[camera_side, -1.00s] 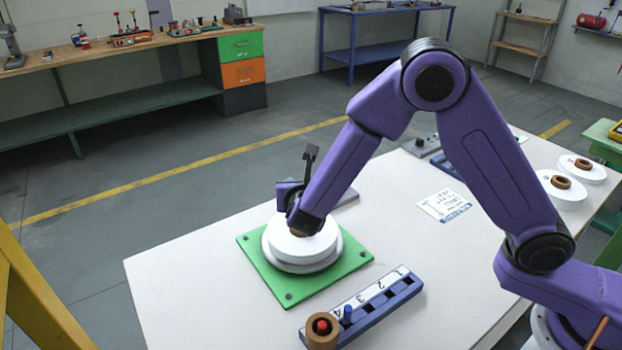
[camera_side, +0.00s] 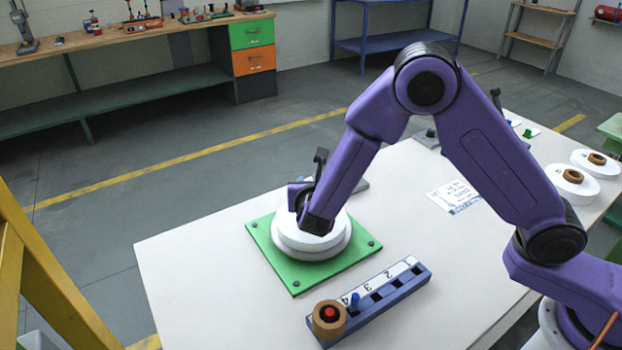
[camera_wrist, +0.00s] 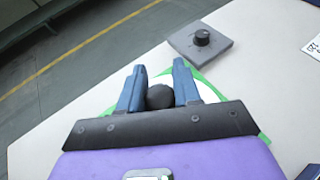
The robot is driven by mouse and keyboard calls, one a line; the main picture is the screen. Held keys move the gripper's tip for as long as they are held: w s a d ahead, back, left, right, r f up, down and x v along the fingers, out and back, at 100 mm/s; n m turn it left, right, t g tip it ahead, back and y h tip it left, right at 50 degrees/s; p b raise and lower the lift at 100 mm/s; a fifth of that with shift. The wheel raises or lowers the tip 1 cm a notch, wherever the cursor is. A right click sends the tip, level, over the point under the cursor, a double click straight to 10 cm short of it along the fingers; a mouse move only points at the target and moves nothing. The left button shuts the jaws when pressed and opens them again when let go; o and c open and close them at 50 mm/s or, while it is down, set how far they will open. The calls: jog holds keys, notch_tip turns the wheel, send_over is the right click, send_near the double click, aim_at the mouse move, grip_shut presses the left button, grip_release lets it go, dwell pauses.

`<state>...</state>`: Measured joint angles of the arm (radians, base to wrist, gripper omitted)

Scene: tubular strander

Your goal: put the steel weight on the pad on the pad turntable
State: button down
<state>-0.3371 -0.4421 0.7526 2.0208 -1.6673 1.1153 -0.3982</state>
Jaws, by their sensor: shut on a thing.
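The pad turntable is a white round disc (camera_side: 337,233) on a green square plate (camera_side: 290,280) with bolts at its corners. My gripper (camera_side: 317,228) is low over the middle of the disc and hides the pad. In the wrist view, the two blue fingers of my gripper (camera_wrist: 159,88) stand on either side of a dark round thing, which I take to be the steel weight (camera_wrist: 160,97). They are shut on it. Whether its underside touches the turntable is hidden in both views.
A blue numbered rack (camera_side: 375,298) with a wooden ring (camera_side: 329,318) stands in front of the turntable. A grey plate with a black knob (camera_wrist: 202,38) lies beyond it. Two white discs with brown rings (camera_side: 572,182) stand at the right. The table's left part is clear.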

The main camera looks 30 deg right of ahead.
jog(key=shift+f, duration=1.15)
jog(key=shift+f, duration=0.1)
jog(key=c, duration=0.7)
grip_release()
jog(key=v, duration=1.7)
jog(key=shift+s+a, duration=0.1)
jog(key=shift+a, duration=0.05)
